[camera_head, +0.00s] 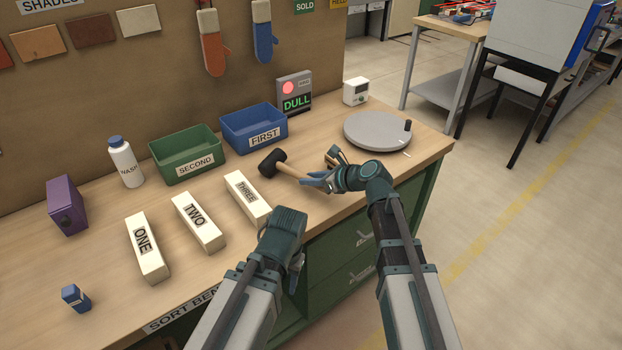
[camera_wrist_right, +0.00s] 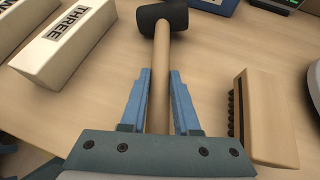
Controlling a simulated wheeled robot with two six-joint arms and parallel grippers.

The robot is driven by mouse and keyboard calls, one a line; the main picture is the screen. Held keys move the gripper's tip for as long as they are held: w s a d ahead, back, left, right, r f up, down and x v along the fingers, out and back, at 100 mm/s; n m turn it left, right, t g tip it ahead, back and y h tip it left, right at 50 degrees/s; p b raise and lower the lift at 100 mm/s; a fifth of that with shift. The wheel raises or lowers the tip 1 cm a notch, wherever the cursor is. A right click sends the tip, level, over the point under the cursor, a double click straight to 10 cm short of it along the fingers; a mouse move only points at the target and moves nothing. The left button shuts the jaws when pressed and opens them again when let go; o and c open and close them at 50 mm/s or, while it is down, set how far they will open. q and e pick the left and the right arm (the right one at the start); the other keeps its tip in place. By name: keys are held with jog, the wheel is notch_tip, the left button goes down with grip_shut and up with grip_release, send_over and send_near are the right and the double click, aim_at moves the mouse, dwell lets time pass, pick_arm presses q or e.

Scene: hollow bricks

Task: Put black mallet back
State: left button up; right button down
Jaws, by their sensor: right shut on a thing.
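The black mallet has a black head (camera_head: 272,162) and a pale wooden handle. My right gripper (camera_head: 320,180) is shut on the handle, with the head pointing left, away from the hand. In the right wrist view the mallet (camera_wrist_right: 163,17) runs up between the two blue fingers (camera_wrist_right: 160,100), its handle held between them. I cannot tell whether the mallet touches the bench or is just above it. My left gripper (camera_head: 296,272) hangs by the bench's front edge, apart from the mallet; its finger gap is not clear.
White bricks ONE (camera_head: 147,248), TWO (camera_head: 198,222) and THREE (camera_head: 247,198) lie left of the mallet. Green SECOND bin (camera_head: 183,148) and blue FIRST bin (camera_head: 253,128) stand behind. A wooden brush (camera_wrist_right: 268,118) lies right of the handle. A grey turntable (camera_head: 372,130) is at right.

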jog(key=c, duration=0.6)
grip_release()
jog(key=shift+o, duration=0.2)
jog(key=p+v, duration=0.6)
jog(key=v, duration=0.8)
jog(key=shift+p, duration=0.4)
jog(key=shift+w, duration=0.1)
